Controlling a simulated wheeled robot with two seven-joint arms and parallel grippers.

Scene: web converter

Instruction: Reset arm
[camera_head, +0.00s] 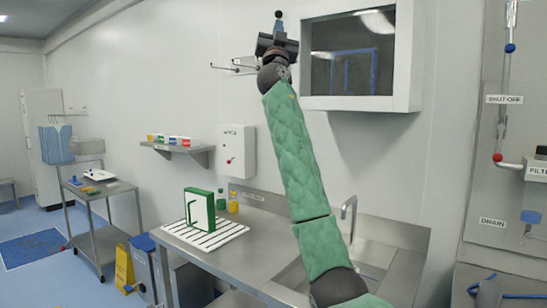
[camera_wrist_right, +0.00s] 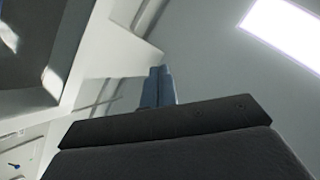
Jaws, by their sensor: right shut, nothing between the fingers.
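My right arm, in a green quilted sleeve, rises through the middle of the head view. My right gripper (camera_head: 279,20) is at its top, pointing up in front of the white wall, left of the window. In the right wrist view its two blue-grey fingers (camera_wrist_right: 158,86) are together with nothing between them. The gripper appears clear of the surfaces around it. My left gripper is not in view.
A steel counter (camera_head: 262,250) with a sink and faucet (camera_head: 349,212) stands below. A green-and-white block (camera_head: 200,212) is on a slatted white rack (camera_head: 228,233). A wall shelf (camera_head: 172,149) holds several small boxes. A steel cart (camera_head: 115,186) stands left. A ceiling light (camera_wrist_right: 290,32) shows in the wrist view.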

